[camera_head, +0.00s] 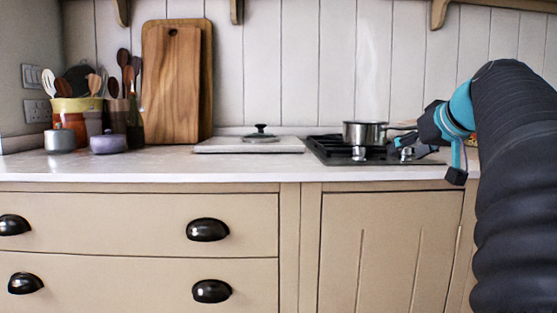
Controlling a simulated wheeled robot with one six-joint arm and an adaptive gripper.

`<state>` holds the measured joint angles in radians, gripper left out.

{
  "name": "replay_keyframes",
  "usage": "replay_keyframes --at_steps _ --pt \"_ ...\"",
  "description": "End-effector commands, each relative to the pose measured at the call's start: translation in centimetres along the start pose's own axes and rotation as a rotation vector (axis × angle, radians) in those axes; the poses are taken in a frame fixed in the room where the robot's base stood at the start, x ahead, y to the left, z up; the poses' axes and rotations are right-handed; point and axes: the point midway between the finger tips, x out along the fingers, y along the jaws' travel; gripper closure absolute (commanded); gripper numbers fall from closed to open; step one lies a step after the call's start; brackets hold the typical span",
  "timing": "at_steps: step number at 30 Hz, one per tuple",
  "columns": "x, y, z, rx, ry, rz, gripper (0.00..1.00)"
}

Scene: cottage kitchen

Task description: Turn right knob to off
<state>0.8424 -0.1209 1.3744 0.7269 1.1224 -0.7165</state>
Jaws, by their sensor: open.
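The hob (330,151) is set in the worktop right of centre. Its right knob (407,154) is a small silver knob on the front part of the hob, partly hidden by my gripper. I cannot tell which way it is turned. The left knob (358,153) is silver too and stands in plain view below the saucepan. My gripper (411,147) is open and comes in from the right, with its fingers close around or beside the right knob. I cannot tell whether they touch it.
A steel saucepan (364,132) stands on the hob, its handle pointing right towards my gripper. Left of the hob lies a pale board (225,147) with a black-knobbed lid (261,134). Wooden boards (176,90), utensil pots (78,108) and small lidded pots (60,139) stand further left.

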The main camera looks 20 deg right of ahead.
Motion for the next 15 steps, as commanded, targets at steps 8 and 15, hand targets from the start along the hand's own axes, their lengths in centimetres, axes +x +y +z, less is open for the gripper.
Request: replay_keyframes --at_steps 8,15 --pt "-2.4 7.1 -3.2 -0.065 0.129 0.052 0.42" --pt "-0.9 7.5 -3.9 -0.074 0.139 0.051 0.42"
